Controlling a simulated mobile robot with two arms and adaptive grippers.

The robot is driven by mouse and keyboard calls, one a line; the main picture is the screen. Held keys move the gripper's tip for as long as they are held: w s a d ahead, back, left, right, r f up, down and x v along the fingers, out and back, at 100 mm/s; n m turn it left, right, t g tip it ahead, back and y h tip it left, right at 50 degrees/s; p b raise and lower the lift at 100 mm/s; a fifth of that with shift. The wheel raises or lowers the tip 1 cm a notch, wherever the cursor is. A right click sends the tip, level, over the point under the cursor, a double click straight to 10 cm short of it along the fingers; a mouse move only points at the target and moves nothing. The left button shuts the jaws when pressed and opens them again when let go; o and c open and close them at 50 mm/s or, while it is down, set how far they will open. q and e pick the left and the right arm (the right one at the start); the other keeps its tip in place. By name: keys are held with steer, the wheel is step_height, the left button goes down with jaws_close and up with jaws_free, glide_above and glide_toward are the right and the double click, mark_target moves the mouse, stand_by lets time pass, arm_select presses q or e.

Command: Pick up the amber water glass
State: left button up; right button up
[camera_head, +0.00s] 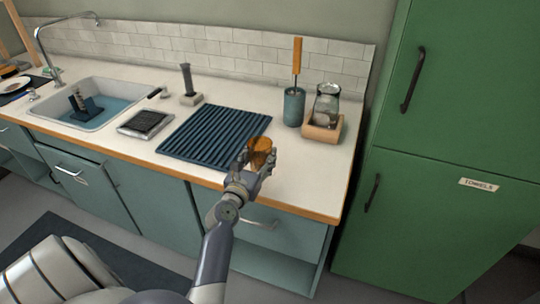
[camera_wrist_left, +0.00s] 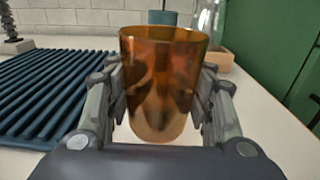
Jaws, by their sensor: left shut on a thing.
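The amber water glass (camera_wrist_left: 160,85) stands upright between the fingers of my left gripper (camera_wrist_left: 160,108) in the left wrist view, with a finger against each side. In the head view the amber glass (camera_head: 260,152) shows at the front right of the counter, by the right edge of the dark ribbed drying mat (camera_head: 215,138). My left gripper (camera_head: 258,168) is shut on it there. The fingers cover part of the glass's lower sides. I cannot tell whether its base touches the counter. My right gripper is not in view.
Behind the glass stand a teal holder (camera_head: 293,107) with an orange-handled tool and a wooden box (camera_head: 323,127) with a glass jar. The sink (camera_head: 88,103) is at the left. A green cabinet (camera_head: 450,140) bounds the right side. Bare counter (camera_head: 310,170) lies right of the glass.

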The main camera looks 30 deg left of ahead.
arm_select(q)
steer(key=s+a+r+b, duration=0.1)
steer(key=s+a, duration=0.5)
steer(key=s, duration=0.3)
steer(key=shift+s+a+r, duration=0.15)
steer(key=shift+s+a, duration=0.2)
steer(key=shift+a, duration=0.05)
stand_by(1.7)
